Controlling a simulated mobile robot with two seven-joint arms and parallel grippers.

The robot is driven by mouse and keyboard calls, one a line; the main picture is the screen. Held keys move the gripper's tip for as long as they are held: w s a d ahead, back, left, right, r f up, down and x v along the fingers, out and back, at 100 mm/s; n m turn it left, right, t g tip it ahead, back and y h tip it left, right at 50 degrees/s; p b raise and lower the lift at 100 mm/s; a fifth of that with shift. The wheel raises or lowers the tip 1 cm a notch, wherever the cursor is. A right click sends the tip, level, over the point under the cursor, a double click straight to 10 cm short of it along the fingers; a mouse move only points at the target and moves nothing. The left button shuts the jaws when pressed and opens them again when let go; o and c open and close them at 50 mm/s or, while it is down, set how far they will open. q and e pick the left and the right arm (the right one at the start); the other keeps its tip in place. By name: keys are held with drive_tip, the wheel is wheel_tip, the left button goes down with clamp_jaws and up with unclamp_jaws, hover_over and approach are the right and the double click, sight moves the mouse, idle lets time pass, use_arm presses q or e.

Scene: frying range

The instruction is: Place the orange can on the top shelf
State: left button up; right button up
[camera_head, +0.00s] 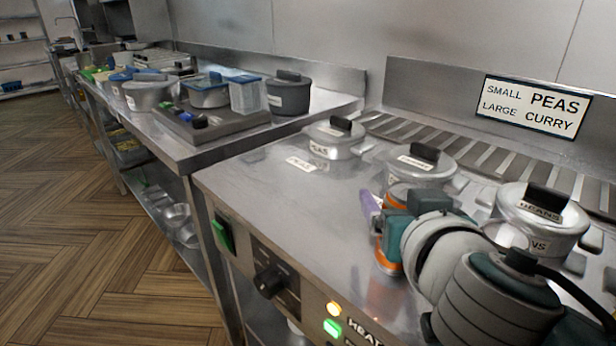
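The orange can (387,263) is upright on the right side of the steel heated counter, near its front edge. An orange band of it also shows above my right gripper (385,217), which covers its middle. My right arm comes in from the lower right, and the teal gripper is at the can. A purple part shows on the can's left side. The far fingers are hidden, so I cannot tell whether the grip is closed. My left gripper is out of view. A shelf rack (22,62) stands at the far upper left; I cannot tell which shelf is meant.
Lidded pots labelled peas (335,150), another behind the can (422,182), and beans (538,238) stand along the counter's back. A sign (533,105) hangs on the backsplash. A second counter (190,152) holds pots and tubs.

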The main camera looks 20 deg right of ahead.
drive_tip(key=shift+s+a, duration=0.1)
drive_tip(key=shift+s, duration=0.1)
drive_tip(key=shift+c, duration=0.4)
clamp_jaws()
